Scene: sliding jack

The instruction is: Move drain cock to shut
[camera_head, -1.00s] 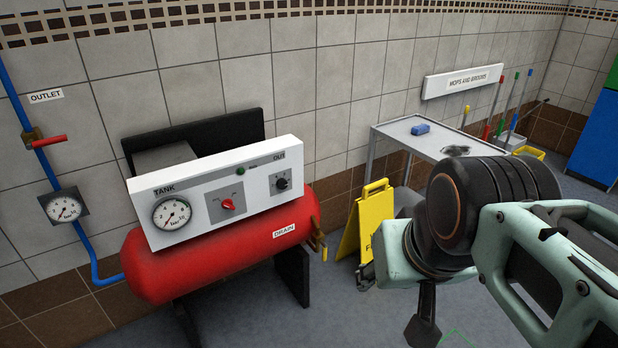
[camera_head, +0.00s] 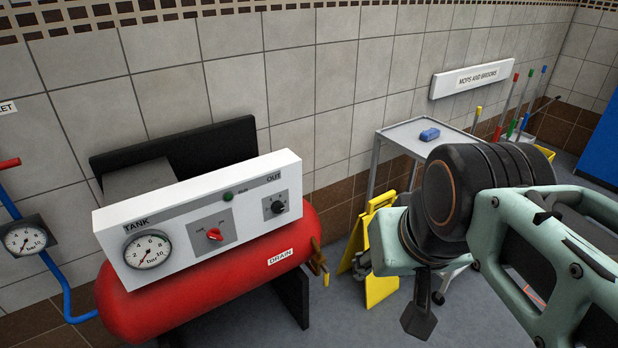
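The red tank (camera_head: 190,287) stands against the wall at left, with a white DRAIN label (camera_head: 280,257) near its right end. The drain cock (camera_head: 318,258) is a small brass fitting with a handle at that right end.
A white panel (camera_head: 170,205) with gauge and knobs sits on the tank. A yellow floor sign (camera_head: 383,287) and a grey cart (camera_head: 398,133) stand behind my arm. A blue pipe (camera_head: 55,275) runs at left. Grey floor is open between tank and sign.

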